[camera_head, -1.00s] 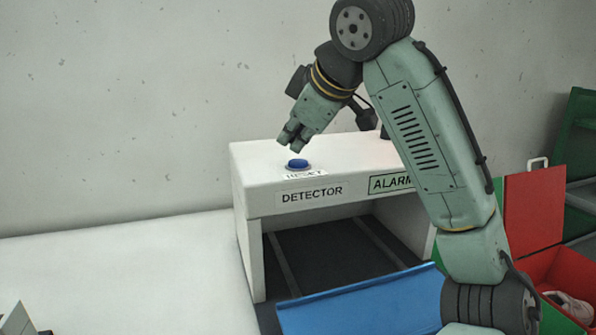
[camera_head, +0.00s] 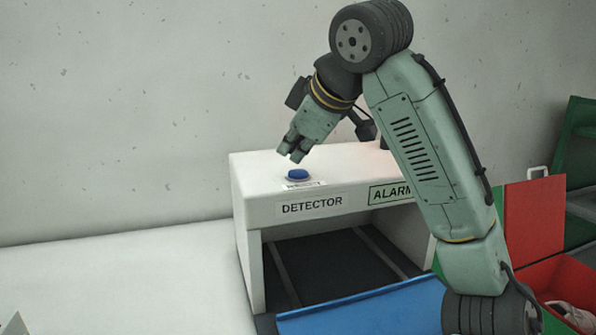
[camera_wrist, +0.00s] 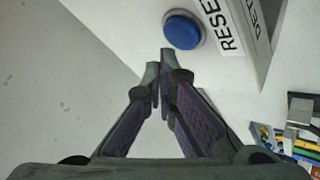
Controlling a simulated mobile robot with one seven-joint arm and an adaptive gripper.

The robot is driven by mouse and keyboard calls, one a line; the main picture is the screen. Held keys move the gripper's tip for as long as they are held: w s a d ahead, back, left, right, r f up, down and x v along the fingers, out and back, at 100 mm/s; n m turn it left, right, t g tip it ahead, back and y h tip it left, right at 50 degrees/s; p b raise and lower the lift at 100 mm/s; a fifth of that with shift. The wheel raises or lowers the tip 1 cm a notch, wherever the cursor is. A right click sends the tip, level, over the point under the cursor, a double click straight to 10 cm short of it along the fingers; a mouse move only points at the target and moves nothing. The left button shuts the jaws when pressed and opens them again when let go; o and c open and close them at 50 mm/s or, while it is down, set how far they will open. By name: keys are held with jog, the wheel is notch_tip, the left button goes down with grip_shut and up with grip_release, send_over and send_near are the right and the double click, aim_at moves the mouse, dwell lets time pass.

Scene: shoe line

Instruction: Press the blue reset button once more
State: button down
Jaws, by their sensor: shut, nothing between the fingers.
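The blue reset button (camera_head: 298,175) is a round dome on top of the white detector housing (camera_head: 262,215), behind a label. In the wrist view the button (camera_wrist: 182,30) lies just beyond my fingertips, beside the RESET label (camera_wrist: 222,25). My gripper (camera_head: 292,155) is shut and empty, pointing down, just above the button with a small gap between them. In the wrist view my gripper's fingertips (camera_wrist: 160,58) meet.
An ALARM label (camera_head: 390,193) is on the housing's front, partly behind my arm. A blue tray-like surface (camera_head: 360,310) lies before the dark opening. A red box (camera_head: 535,215) with a shoe (camera_head: 575,315) stands at right. The white surface at left is mostly clear.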

aim_at(295, 173)
jog(key=shift+f, duration=0.1)
dwell(0.3)
jog(key=shift+f, duration=0.35)
jog(key=shift+f+b, duration=0.4)
jog(key=shift+f, duration=0.1)
dwell(0.8)
jog(key=shift+r+p, duration=0.95)
jog(key=shift+p, duration=0.05)
notch_tip(295, 173, up, 5)
jog(key=p, duration=0.4)
jog(key=shift+p, duration=0.4)
jog(key=shift+f, duration=0.1)
